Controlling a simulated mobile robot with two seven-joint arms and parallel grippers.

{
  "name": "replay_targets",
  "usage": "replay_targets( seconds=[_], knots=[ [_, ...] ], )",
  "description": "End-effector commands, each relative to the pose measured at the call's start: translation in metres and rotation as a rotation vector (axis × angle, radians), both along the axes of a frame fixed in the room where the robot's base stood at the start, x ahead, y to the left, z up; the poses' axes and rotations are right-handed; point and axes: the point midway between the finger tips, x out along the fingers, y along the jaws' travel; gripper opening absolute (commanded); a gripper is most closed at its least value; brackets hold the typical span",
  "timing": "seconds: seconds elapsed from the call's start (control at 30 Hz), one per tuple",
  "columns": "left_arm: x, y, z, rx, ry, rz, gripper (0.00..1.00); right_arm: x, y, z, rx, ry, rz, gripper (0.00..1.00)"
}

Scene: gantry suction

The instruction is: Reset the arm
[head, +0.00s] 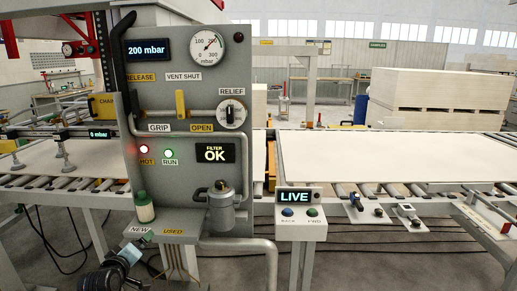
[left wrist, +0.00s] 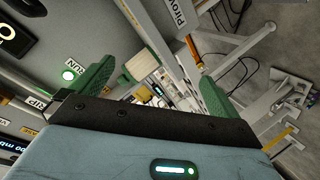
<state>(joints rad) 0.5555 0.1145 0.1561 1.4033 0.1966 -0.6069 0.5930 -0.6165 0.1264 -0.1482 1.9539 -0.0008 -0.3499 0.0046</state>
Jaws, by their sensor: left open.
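My left gripper (head: 140,243) is low at the left in the head view, by the shelf under the grey control panel (head: 215,72). Its body is light blue. In the left wrist view its two green fingers (left wrist: 158,60) stand wide apart with nothing clasped between them. A cream object (left wrist: 143,64) shows beyond the fingers; I cannot tell its distance. My right gripper is not in view. The panel's display (head: 148,50) reads 200 mbar, and a yellow lever (head: 181,104) stands upright on it.
A cream bottle with a green cap (head: 144,207) stands on the shelf (head: 160,237) marked NEW and USED. A grey filter canister (head: 222,210) hangs beside it. A LIVE button box (head: 297,205) stands to the right. A large pale sheet (head: 400,158) lies on the right conveyor.

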Motion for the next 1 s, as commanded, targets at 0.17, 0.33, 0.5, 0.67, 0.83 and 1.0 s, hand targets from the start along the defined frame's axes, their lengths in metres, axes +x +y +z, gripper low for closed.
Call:
replay_targets(
  seconds=[0.17,0.33,0.5,0.67,0.83,1.0],
  knots=[
    [-0.068,-0.024,-0.082,0.179,0.098,-0.089,1.0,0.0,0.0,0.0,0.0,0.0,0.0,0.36],
    [-0.14,-0.05,-0.142,0.327,0.172,-0.193,1.0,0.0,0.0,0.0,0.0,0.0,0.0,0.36],
    [-0.219,-0.079,-0.188,0.452,0.238,-0.313,1.0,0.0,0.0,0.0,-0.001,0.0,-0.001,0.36],
    [-0.299,-0.108,-0.216,0.548,0.286,-0.434,1.0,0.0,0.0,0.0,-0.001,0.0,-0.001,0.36],
    [-0.375,-0.136,-0.229,0.621,0.322,-0.552,1.0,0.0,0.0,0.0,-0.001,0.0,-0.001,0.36],
    [-0.421,-0.153,-0.23,0.659,0.337,-0.625,1.0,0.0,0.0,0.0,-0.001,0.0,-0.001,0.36]
  ],
)
